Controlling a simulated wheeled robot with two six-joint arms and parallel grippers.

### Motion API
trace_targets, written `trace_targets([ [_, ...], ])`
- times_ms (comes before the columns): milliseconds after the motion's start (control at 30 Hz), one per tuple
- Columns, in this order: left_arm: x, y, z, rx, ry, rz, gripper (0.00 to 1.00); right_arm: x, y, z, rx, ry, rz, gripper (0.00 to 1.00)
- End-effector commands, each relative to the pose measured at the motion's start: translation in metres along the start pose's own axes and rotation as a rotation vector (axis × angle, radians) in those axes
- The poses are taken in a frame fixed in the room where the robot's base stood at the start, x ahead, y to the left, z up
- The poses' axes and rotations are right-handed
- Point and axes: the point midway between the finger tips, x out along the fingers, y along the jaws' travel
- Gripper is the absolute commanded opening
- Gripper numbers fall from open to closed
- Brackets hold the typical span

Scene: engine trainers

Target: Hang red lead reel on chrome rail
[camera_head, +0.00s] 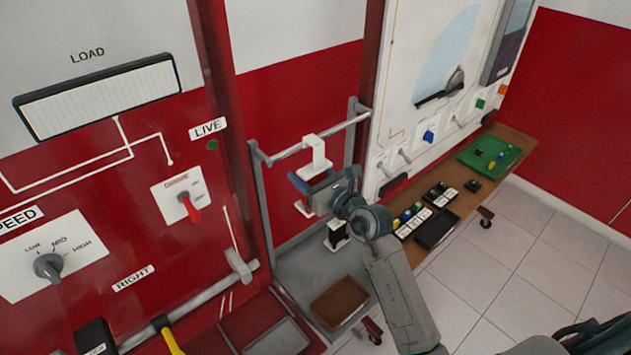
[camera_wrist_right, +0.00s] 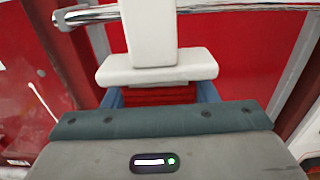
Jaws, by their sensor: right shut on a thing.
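The red lead reel has a white hook (camera_head: 316,152) on top, and a white flange (camera_wrist_right: 158,68) with red windings (camera_wrist_right: 160,95) below it shows in the right wrist view. My right gripper (camera_head: 318,188) is shut on the reel and holds it upright, with the windings mostly hidden in the head view. The chrome rail (camera_head: 348,125) runs between two grey brackets. In the right wrist view the hook's stem crosses in front of the rail (camera_wrist_right: 240,7). The hook's top lies at rail height, but I cannot tell whether it rests on the rail. My left gripper is not in view.
A small black-and-white item (camera_head: 336,237) stands below the gripper. A brown tray (camera_head: 338,302) lies on the grey shelf. A wooden bench (camera_head: 460,205) with dark trays and a green board (camera_head: 490,156) is to the right. The red control panel (camera_head: 120,190) closes the left side.

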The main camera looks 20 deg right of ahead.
Motion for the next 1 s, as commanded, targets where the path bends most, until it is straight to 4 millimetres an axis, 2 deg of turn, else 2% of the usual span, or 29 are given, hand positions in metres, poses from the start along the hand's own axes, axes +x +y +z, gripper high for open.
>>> trace_targets([
  [600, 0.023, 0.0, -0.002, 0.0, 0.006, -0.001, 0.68, 0.05, 0.0, -0.001, 0.001, -0.003, 0.0, 0.26],
  [800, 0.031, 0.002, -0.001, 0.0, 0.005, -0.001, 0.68, 0.048, 0.0, -0.016, 0.001, 0.0, 0.001, 0.26],
  [1000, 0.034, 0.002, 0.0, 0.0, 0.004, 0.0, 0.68, 0.048, 0.0, -0.021, 0.001, 0.0, 0.0, 0.26],
])
